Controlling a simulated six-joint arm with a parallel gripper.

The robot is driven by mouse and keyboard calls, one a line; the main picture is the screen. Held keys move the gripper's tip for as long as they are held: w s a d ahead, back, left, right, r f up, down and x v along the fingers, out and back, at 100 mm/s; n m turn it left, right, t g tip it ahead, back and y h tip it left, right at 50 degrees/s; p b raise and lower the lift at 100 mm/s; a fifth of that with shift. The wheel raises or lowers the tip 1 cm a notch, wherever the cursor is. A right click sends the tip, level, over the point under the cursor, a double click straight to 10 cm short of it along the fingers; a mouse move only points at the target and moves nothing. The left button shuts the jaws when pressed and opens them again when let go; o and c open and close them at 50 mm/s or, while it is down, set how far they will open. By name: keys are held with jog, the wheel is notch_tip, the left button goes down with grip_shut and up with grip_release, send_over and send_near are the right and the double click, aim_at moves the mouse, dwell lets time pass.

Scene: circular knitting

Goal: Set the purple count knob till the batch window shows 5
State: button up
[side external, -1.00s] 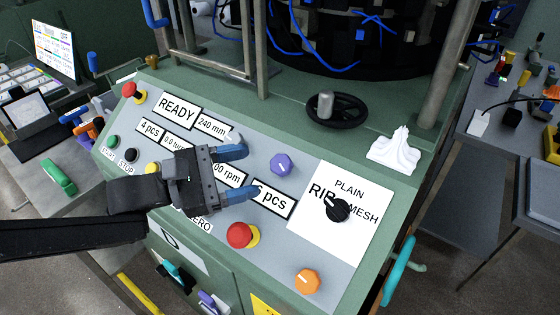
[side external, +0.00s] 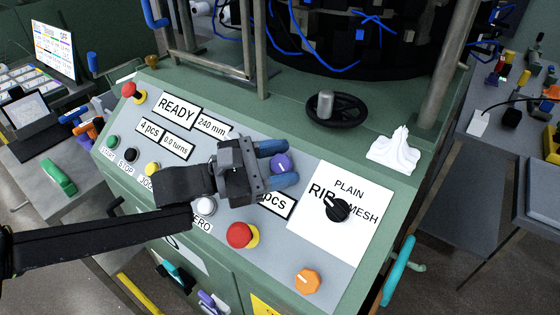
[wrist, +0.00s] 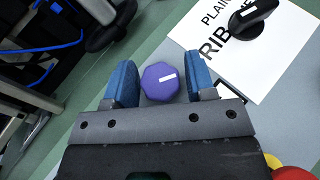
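The purple count knob (side external: 281,163) sits on the sloped panel, left of the white mode card. In the wrist view the knob (wrist: 160,82) lies between my two blue fingers, with its white mark pointing right and slightly up. My gripper (side external: 280,164) is open around the knob, with a gap visible on both sides in the wrist view (wrist: 161,84). The batch window (side external: 277,203) is partly hidden by my gripper; only "pcs" reads, and its number is covered. Another window at the left (side external: 151,128) reads "4 pcs".
An orange knob (side external: 307,281) and a red button (side external: 240,235) sit lower on the panel. The black mode knob (side external: 338,208) is to the right. A black handwheel (side external: 336,109) and a white crumpled piece (side external: 394,151) are on the ledge behind.

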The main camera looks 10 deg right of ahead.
jog(key=c, duration=0.6)
jog(key=shift+c, duration=0.2)
jog(key=shift+m+g, duration=0.3)
jog(key=shift+g, duration=0.1)
jog(key=shift+w+m+g, duration=0.1)
jog(key=shift+m+g, duration=0.6)
jog(key=shift+m, duration=0.1)
jog(key=shift+r+m+g+y, duration=0.1)
jog(key=shift+m+g+y, duration=0.8)
jog(key=shift+m+g, duration=0.7)
jog(key=o, duration=0.9)
